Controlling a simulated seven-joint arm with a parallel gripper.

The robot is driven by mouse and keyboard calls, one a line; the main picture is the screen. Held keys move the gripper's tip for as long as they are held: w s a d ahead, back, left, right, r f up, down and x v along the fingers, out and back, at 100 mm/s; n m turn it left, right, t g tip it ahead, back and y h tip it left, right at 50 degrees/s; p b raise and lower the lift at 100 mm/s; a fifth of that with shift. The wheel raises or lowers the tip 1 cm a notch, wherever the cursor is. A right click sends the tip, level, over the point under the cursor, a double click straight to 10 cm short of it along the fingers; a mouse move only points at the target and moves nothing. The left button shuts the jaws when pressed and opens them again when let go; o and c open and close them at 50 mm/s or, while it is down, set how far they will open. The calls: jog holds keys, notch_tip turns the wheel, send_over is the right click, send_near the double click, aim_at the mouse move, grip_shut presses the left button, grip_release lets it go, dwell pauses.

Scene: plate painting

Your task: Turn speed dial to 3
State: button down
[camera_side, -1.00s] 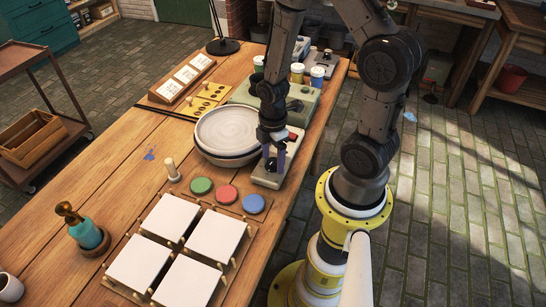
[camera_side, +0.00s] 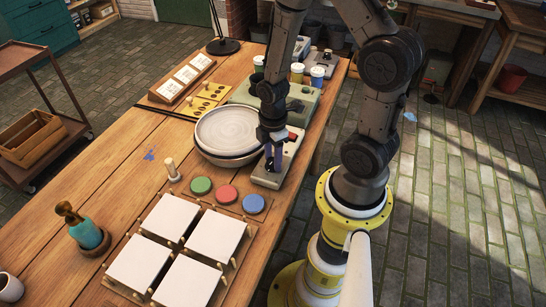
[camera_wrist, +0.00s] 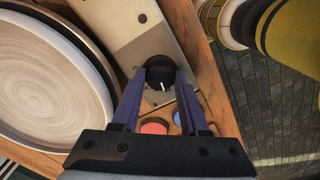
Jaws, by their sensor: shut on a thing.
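The speed dial (camera_wrist: 160,75) is a round black knob with a white pointer line, on a pale grey control box (camera_wrist: 133,45). In the wrist view its pointer aims toward the bottom of the picture, slightly right. My gripper (camera_wrist: 160,82) has its two blue-purple fingers shut on the dial, one on each side. In the side view my gripper (camera_side: 271,163) points down at the near end of the control box (camera_side: 262,179), hiding the dial. No readable numbers show around the dial.
A round plate on a wheel (camera_side: 227,131) stands close to the left of the control box. A red button (camera_side: 292,137) is at the box's far end. Green, red and blue paint pots (camera_side: 227,194) and white tiles (camera_side: 168,218) lie in front.

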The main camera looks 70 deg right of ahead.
jog(key=m, duration=1.1)
jog(key=shift+m, duration=0.3)
jog(key=m, duration=1.1)
jog(key=shift+m, duration=0.4)
jog(key=shift+r, duration=0.1)
jog(key=shift+c, duration=2.1)
grip_release()
